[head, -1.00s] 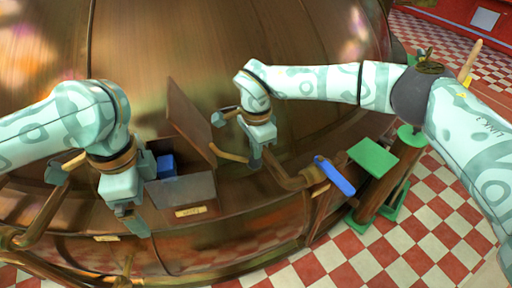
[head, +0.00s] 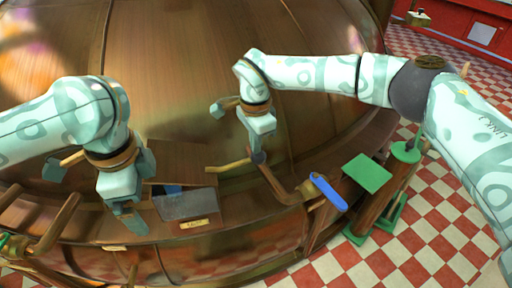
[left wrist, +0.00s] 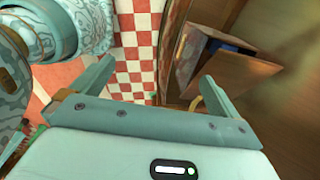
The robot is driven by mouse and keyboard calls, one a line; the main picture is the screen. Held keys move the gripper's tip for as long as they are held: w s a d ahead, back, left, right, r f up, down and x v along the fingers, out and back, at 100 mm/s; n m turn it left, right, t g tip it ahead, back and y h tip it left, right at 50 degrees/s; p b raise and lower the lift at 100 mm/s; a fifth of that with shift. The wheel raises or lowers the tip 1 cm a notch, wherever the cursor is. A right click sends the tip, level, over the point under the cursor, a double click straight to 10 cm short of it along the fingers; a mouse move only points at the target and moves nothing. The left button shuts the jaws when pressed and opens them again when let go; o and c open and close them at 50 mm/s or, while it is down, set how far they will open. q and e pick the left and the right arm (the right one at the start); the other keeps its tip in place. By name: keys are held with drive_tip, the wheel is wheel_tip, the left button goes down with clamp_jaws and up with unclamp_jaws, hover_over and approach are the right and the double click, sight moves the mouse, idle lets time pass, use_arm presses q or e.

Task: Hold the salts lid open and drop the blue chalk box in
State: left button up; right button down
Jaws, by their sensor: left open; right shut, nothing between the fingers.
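The salts box (head: 187,205) has a dark grey front panel and a label, and sits on the curved wooden counter. The blue chalk box (head: 173,189) shows only as a small dark blue patch inside it; blue also shows in the left wrist view (left wrist: 231,46). The brown lid (left wrist: 236,75) looks tilted over the box with a gap; its exact angle is unclear. My left gripper (head: 138,190) is open and empty at the box's left side. My right gripper (head: 257,157) is shut and empty, to the right of the box, apart from it.
A curved wooden rail with a blue-ended handle (head: 328,192) lies right of the box. A green-topped stand (head: 367,174) is further right, above the red and white checked floor (head: 420,235). A large rounded copper-brown body (head: 175,70) fills the back.

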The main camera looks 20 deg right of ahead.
use_arm(q)
drive_tip(key=r+p, duration=0.1)
drive_tip(key=r, duration=0.1)
drive_tip(key=r+p, duration=0.2)
drive_tip(key=r, duration=0.1)
drive_tip(key=shift+s+r+p, duration=0.3)
drive_tip(key=shift+s+p, duration=0.05)
drive_tip(key=shift+p, duration=0.05)
use_arm(e)
wheel_tip(320, 180, up, 7)
drive_tip(key=shift+r, duration=0.15)
